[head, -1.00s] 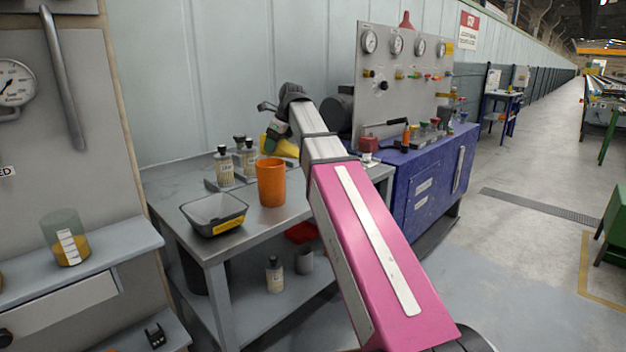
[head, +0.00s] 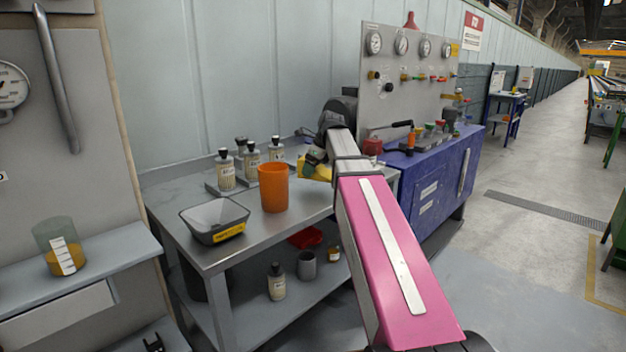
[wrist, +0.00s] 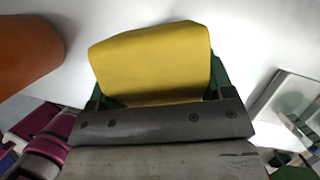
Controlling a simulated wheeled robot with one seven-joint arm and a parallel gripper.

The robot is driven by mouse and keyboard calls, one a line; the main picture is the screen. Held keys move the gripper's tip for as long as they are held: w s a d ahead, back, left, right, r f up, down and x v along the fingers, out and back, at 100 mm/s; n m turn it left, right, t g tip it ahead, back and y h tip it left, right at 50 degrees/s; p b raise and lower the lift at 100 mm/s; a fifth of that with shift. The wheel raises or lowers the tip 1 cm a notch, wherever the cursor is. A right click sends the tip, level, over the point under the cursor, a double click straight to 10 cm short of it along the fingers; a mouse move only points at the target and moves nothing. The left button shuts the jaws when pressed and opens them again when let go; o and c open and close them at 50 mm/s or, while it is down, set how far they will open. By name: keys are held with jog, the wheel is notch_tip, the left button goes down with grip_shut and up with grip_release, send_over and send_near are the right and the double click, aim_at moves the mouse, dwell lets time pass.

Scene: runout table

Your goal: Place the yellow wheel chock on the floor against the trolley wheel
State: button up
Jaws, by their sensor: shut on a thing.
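The yellow wheel chock (head: 316,169) is in my gripper (head: 313,157), over the back right part of the grey bench, right of the orange cup. In the wrist view the chock (wrist: 152,58) fills the middle, with green fingers of my gripper (wrist: 155,88) at its two sides. The gripper is shut on it. I cannot tell how high above the bench top the chock is. I see no trolley wheel in either view.
The grey bench (head: 185,245) holds the orange cup (head: 273,190), a dark tray (head: 214,222) and several labelled bottles (head: 226,172). A blue cabinet (head: 436,185) with a gauge panel (head: 400,75) stands to the right. Open floor (head: 520,240) lies beyond it.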

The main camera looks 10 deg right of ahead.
aim_at(313, 178)
jog(key=shift+d+f, duration=0.1)
jog(key=shift+f, duration=1.95)
jog(key=o, duration=1)
jog(key=shift+f, duration=0.1)
